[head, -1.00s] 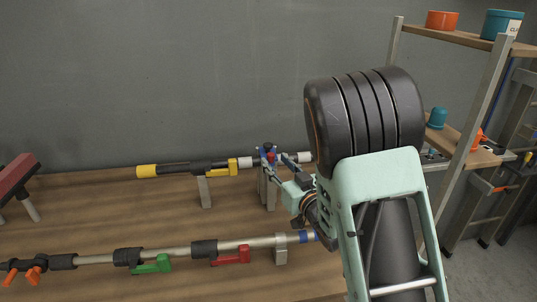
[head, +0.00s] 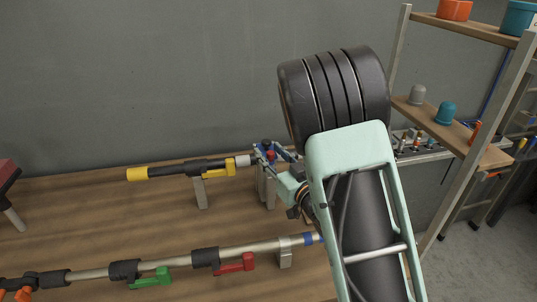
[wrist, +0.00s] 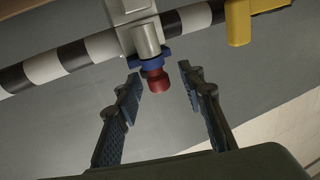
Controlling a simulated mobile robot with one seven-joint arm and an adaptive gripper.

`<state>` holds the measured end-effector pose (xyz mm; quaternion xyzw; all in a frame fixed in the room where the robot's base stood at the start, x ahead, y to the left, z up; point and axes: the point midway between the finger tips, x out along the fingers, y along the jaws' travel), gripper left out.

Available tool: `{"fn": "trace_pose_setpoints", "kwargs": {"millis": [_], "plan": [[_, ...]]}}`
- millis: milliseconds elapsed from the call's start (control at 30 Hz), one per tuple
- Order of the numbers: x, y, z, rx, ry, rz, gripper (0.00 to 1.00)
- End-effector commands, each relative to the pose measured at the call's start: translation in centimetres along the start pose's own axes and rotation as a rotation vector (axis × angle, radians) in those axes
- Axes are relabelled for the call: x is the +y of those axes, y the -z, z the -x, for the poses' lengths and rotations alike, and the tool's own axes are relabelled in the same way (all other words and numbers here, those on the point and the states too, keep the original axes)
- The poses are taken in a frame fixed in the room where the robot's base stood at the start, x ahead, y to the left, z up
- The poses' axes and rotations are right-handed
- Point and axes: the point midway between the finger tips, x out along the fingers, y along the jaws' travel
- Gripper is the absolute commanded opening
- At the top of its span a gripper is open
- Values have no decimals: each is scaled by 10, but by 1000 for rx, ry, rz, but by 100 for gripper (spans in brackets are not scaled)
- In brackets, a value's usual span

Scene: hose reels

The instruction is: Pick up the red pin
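The red pin (wrist: 157,80) is a short red knob under a blue collar (wrist: 150,58) on a grey block of a black-and-white banded bar in the wrist view. In the head view it is a small red spot (head: 271,155) near the bar's right end, partly covered by my gripper. My gripper (wrist: 160,75) is open, its two fingers on either side of the pin near the tips. I see gaps at both sides, more on the right. In the head view my gripper (head: 272,152) is small and partly hidden behind the arm.
A yellow lever (head: 218,168) sits on the same bar, left of the pin. A lower pipe (head: 80,274) carries a green lever (head: 152,279) and a red lever (head: 236,263). A shelf (head: 497,157) stands at the right. The bench between the bars is largely clear.

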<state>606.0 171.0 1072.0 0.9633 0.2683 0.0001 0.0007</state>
Motion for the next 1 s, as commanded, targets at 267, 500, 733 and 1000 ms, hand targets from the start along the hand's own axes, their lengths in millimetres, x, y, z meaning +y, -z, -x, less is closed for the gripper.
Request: {"fn": "trace_pose_setpoints", "kwargs": {"millis": [267, 500, 733, 1000], "plan": [[0, 0, 0, 0, 0, 0, 23], [0, 0, 0, 0, 0, 0, 0], [0, 1, 0, 1, 0, 0, 0], [0, 17, -7, 3, -1, 0, 0]]}}
